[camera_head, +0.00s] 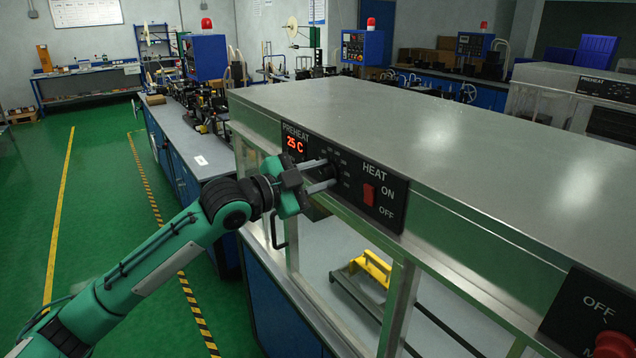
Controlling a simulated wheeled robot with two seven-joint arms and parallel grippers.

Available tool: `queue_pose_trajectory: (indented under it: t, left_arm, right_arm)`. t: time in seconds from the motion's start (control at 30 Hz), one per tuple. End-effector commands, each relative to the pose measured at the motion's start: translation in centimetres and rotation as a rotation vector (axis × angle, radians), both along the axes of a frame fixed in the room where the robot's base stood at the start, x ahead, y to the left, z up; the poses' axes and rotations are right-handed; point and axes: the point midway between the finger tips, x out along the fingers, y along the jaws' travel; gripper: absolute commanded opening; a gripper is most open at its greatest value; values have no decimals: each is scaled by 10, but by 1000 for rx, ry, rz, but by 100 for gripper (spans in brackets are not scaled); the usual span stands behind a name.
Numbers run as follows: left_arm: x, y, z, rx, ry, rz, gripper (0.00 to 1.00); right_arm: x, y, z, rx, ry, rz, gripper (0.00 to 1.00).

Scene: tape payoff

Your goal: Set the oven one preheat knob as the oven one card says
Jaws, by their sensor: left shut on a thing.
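The oven one control panel (350,180) is a black strip on the front of the large grey oven. My right gripper is out of view.
A red HEAT rocker switch (369,194) with ON and OFF sits close right of the fingers. A second oven (560,90) stands at the right back. The green floor at left is clear.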

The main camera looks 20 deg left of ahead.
Motion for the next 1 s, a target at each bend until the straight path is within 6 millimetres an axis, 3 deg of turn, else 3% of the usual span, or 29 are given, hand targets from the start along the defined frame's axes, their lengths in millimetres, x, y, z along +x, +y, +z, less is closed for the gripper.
queue_pose_trajectory:
  t: [0.6,1.0]
  left_arm:
    - [0,0,4,436,-345,2,6]
    - [0,-1,1,585,-461,1,6]
  right_arm:
    - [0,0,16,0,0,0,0]
    - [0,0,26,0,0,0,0]
